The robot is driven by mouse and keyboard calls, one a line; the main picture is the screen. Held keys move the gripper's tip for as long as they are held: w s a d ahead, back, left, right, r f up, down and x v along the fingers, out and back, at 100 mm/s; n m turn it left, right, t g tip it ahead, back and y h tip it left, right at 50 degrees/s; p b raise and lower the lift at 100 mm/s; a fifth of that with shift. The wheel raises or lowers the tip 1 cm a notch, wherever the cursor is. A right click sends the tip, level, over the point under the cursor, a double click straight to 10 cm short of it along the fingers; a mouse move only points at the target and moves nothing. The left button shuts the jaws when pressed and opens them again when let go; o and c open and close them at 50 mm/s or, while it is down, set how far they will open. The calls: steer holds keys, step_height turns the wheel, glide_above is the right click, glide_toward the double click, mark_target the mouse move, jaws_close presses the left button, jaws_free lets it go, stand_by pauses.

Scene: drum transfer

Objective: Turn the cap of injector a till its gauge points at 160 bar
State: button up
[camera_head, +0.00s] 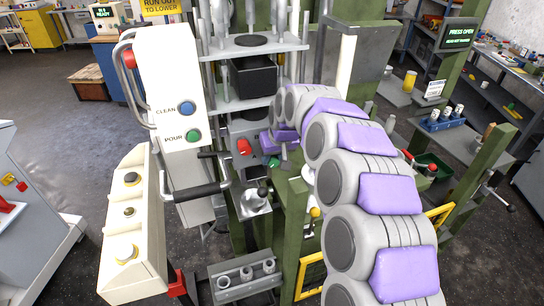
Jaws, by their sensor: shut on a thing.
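My arm curves from the lower right up and over to the middle of the view. My gripper (284,152) is at its far end, small and partly hidden by my arm's purple and grey links. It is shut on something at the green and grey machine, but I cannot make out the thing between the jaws. A red knob (244,147) and a green part (274,162) show just left of and below it. I cannot pick out injector a, its cap or its gauge for certain, and no bar reading is legible.
A white panel with blue CLEAN (187,108) and green POUR (193,135) buttons stands left of the machine. A grey block (222,288) with three short cylinders is low in front. A blue rack (432,124) of white-topped pieces is right. Open floor lies left.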

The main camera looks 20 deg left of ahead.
steer(key=shift+c, duration=1.4)
steer(key=shift+s, duration=0.1)
steer(key=shift+d, duration=0.1)
steer(key=shift+r+t+h+p, duration=0.1)
steer(key=shift+t+h+p, duration=0.3)
steer(key=shift+h+p, duration=0.15)
steer(key=shift+s+t+h, duration=0.1)
steer(key=shift+t+h, duration=0.25)
steer(key=shift+t, duration=0.05)
steer(key=shift+a, duration=0.2)
